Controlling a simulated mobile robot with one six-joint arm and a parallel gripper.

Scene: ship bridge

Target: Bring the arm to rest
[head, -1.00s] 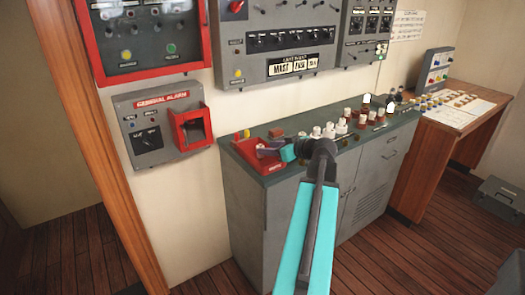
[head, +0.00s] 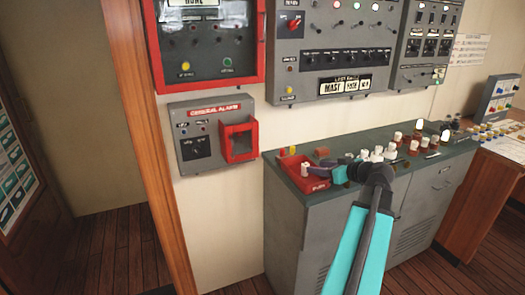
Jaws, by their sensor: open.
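My arm (head: 360,240), turquoise and dark grey, reaches up from the bottom edge in the head view towards the cabinet top. My gripper (head: 325,171) is at its far end, small and dark with a turquoise part, over or beside the red tray (head: 302,181). The fingers are hard to make out against the tray. I see nothing clearly held between them. I cannot tell whether they touch the tray or the small white item (head: 305,169) in it.
The grey cabinet (head: 320,232) carries several white and brown bottles or jars (head: 392,150). Wall panels (head: 345,45) and a general alarm box (head: 212,135) are behind. A wooden desk (head: 490,200) stands at right. A wooden post (head: 150,150) and open floor are at left.

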